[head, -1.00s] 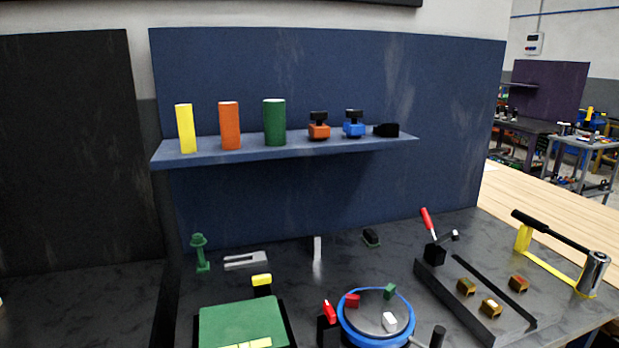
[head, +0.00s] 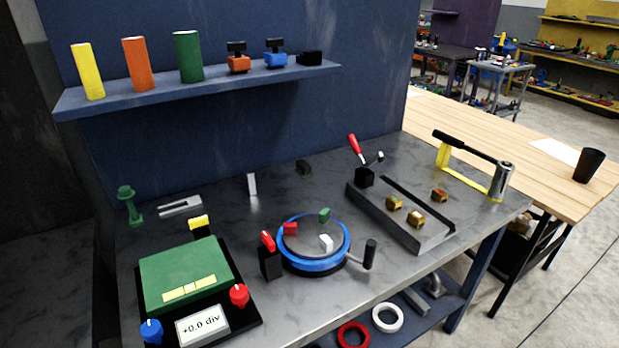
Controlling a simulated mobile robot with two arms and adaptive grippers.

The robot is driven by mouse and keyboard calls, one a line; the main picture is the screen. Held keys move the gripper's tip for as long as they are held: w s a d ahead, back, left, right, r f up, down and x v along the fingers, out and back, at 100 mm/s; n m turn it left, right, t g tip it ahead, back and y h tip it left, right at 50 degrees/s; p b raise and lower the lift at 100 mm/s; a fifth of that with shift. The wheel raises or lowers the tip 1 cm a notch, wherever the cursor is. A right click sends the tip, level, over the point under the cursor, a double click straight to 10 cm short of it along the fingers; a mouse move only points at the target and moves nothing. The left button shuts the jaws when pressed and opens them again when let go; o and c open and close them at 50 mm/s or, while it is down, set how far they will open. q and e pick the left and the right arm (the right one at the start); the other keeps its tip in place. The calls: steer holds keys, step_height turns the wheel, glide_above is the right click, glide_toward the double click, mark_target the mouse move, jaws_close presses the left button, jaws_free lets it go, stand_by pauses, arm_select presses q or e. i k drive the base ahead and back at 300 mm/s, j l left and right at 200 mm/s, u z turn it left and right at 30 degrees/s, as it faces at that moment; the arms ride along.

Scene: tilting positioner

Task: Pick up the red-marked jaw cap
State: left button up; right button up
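A red cap (head: 290,229) sits on the left part of the round blue-rimmed plate (head: 313,263) on the dark bench. A green cap (head: 324,214) and a white cap (head: 326,242) sit on the same plate. A black post with a red top (head: 267,241) stands just left of the plate, and a black handle (head: 370,254) sticks up at its right. I cannot tell any further marking on the caps. Neither of my grippers shows in the head view.
A green box (head: 185,270) with red and blue knobs stands front left. A grey rail fixture (head: 400,217) with brass blocks lies to the right, beside a yellow-framed lever tool (head: 462,177). A blue shelf (head: 200,88) with coloured cylinders hangs behind. Red and white rings lie on a lower shelf.

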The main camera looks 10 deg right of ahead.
mark_target(438, 195)
steer(key=z, duration=1.25)
